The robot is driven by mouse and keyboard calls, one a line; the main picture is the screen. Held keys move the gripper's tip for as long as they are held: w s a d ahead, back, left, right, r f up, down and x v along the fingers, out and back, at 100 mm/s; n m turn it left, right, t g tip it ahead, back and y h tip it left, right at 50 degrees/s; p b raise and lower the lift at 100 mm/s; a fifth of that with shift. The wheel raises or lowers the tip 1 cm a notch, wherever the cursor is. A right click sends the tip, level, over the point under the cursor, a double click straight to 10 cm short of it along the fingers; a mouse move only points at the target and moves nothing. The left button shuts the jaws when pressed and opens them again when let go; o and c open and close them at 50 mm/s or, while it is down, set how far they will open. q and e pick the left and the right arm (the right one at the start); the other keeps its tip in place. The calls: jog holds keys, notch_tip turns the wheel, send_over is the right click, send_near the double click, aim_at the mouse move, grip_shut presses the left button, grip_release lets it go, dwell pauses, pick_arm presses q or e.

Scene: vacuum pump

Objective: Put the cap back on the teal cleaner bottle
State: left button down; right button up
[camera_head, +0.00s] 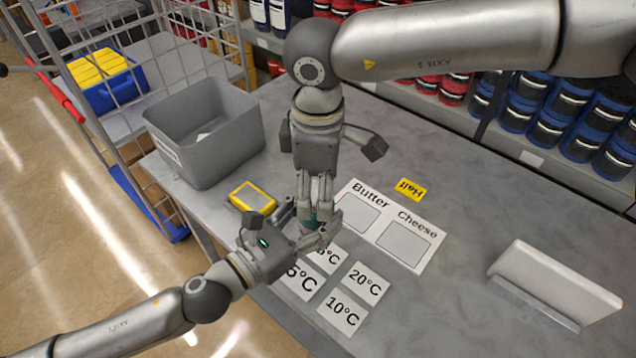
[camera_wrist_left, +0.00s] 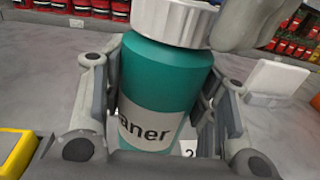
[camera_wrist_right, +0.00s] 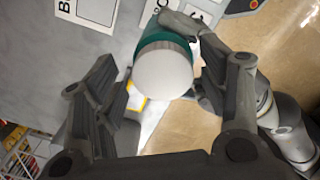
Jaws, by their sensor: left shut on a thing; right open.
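The teal cleaner bottle (camera_wrist_left: 157,85) stands between the fingers of my left gripper (camera_head: 312,226), which is shut on its body. In the head view only slivers of the bottle show. The white ribbed cap (camera_wrist_left: 173,20) sits on top of the bottle in the left wrist view. I cannot tell how tightly it is seated. In the right wrist view the cap (camera_wrist_right: 163,73) appears from above, between the spread fingers of my right gripper (camera_head: 316,203). The right gripper is open, pointing down over the bottle. One of its fingers shows beside the cap in the left wrist view.
A grey bin (camera_head: 205,135) and a yellow-edged item (camera_head: 252,198) lie left of the grippers. Temperature cards (camera_head: 343,311) and a Butter/Cheese mat (camera_head: 430,255) lie near the bottle. A white holder (camera_head: 555,282) stands at right. The table's right middle is clear.

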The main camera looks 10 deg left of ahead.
jog(key=shift+r, duration=2.25)
jog(key=shift+c, duration=0.2)
jog(key=n, duration=0.6)
jog(key=shift+a+r+n, duration=0.1)
jog(key=shift+r+n, duration=0.15)
jog(key=shift+n, duration=0.05)
jog(key=n, duration=0.6)
jog(key=shift+s+a+r, duration=0.1)
jog(key=shift+r, duration=0.15)
jog(key=n, duration=0.6)
jog(key=shift+r, duration=0.25)
jog(key=n, duration=0.6)
jog(key=shift+r, duration=0.25)
jog(key=n, duration=0.6)
jog(key=shift+r, duration=0.25)
jog(key=n, duration=0.7)
jog(key=shift+r+n, duration=0.3)
